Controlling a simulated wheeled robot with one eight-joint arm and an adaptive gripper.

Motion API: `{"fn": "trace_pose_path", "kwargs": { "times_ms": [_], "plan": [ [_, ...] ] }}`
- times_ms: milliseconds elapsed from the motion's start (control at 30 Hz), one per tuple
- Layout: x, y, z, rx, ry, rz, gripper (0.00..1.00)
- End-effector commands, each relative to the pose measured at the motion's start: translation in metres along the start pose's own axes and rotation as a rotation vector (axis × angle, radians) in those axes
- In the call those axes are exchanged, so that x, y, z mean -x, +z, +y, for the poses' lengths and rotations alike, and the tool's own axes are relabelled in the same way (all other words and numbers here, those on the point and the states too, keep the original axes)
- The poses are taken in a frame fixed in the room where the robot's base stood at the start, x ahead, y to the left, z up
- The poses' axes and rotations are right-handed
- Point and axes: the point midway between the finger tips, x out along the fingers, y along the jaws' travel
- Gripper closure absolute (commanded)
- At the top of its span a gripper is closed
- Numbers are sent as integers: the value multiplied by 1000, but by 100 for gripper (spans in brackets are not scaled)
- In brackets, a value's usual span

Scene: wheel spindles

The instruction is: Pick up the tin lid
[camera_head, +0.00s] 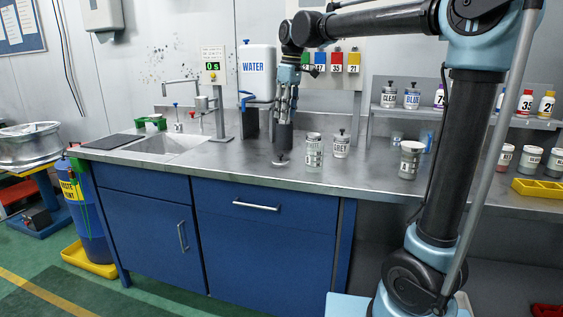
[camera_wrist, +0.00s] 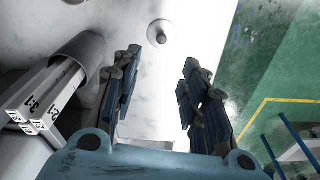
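The tin lid (camera_head: 281,161) is a small grey disc with a knob, lying on the steel worktop (camera_head: 235,160) near its front edge. In the wrist view the lid (camera_wrist: 161,32) shows beyond my fingertips, roughly in line with the gap between them. My gripper (camera_head: 286,112) points down above the worktop, higher than the lid. In the wrist view my gripper (camera_wrist: 162,58) has its two fingers spread apart with nothing between them. The fingers do not touch the lid.
A dark cylinder (camera_head: 284,137) stands close behind the lid; in the wrist view it holds white labelled sticks (camera_wrist: 45,95).

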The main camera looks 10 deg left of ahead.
Motion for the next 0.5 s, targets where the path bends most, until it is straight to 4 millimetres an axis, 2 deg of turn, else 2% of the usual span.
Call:
{"fn": "trace_pose_path", "kwargs": {
  "times_ms": [500],
  "plan": [
    [-88, 4, 3, -8, 1, 0, 60]
  ]
}}
